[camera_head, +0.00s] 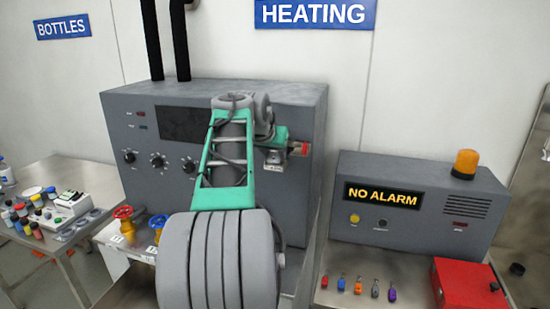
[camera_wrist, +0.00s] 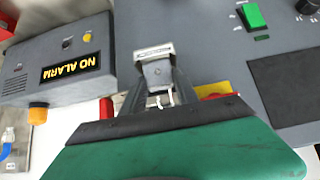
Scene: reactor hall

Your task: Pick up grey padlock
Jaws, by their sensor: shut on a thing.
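A grey padlock (camera_head: 375,288) stands on the bench at lower right, in a row with other padlocks. My gripper (camera_head: 275,158) is well away from it, up at the right side of the heating unit's panel. In the wrist view my gripper (camera_wrist: 157,82) is shut on a small grey metal piece (camera_wrist: 155,52) with a pale plate and two light prongs. I cannot tell exactly what this piece is. A red and yellow switch (camera_head: 302,148) is close beside the fingers; it shows partly in the wrist view (camera_wrist: 222,90).
Red, blue, orange and purple padlocks (camera_head: 392,294) flank the grey one. A red box (camera_head: 465,283) stands right of the row. The alarm unit (camera_head: 415,205) with an orange beacon (camera_head: 465,163) rises behind. Valves (camera_head: 123,212) and a bottle table (camera_head: 40,265) are left.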

